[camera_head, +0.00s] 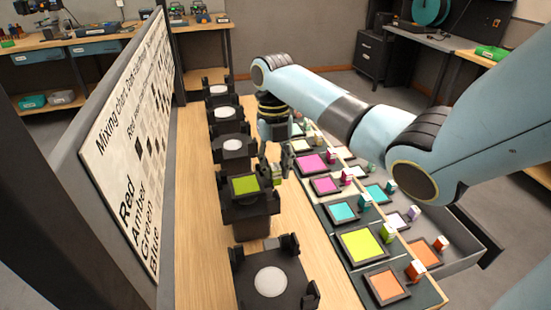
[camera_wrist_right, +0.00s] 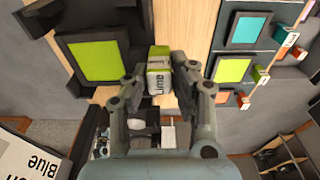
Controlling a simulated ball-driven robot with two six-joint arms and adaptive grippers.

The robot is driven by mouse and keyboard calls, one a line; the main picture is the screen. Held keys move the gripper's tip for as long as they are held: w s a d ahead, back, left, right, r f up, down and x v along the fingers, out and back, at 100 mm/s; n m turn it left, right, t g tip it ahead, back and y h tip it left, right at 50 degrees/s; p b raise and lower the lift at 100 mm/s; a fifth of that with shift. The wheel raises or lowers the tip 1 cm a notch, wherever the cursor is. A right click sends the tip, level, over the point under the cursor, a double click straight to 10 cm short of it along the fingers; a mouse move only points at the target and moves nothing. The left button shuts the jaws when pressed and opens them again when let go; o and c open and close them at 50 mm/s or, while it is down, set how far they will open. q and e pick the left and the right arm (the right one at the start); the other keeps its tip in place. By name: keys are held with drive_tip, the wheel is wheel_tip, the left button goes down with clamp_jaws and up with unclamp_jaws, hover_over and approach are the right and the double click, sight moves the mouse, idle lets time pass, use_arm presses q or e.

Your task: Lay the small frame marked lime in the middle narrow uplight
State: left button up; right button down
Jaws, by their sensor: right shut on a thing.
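The small lime frame (camera_head: 245,185) is a lime square in a dark border. It lies level at or just over a black uplight (camera_head: 250,218), the second from the near end of the row; I cannot tell if it rests fully. It also shows at the left of the wrist view (camera_wrist_right: 95,61). My right gripper (camera_head: 272,176) is beside the frame, shut on its lime-and-white tab marked Lime (camera_wrist_right: 159,80). The uplight's lamp is hidden under the frame. My left gripper is not in view.
A near uplight (camera_head: 270,281) and several farther ones (camera_head: 232,145) stand bare in the row. Coloured frames, including a larger lime one (camera_head: 362,244), lie on the right. A mixing chart board (camera_head: 130,140) stands along the left. Bare wood (camera_head: 200,240) runs between.

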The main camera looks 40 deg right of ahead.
drive_tip(key=shift+f+b, duration=0.55)
drive_tip(key=shift+f, duration=0.7)
idle(0.3)
drive_tip(key=c, duration=1)
unclamp_jaws()
drive_tip(key=shift+c, duration=0.2)
drive_tip(key=shift+w+r, duration=0.1)
drive_tip(key=shift+r, duration=0.1)
drive_tip(key=r, duration=0.7)
drive_tip(key=shift+w+d, duration=0.2)
drive_tip(key=shift+w, duration=0.15)
wheel_tip(320, 180, up, 7)
drive_tip(key=p, duration=0.7)
drive_tip(key=shift+p, duration=0.4)
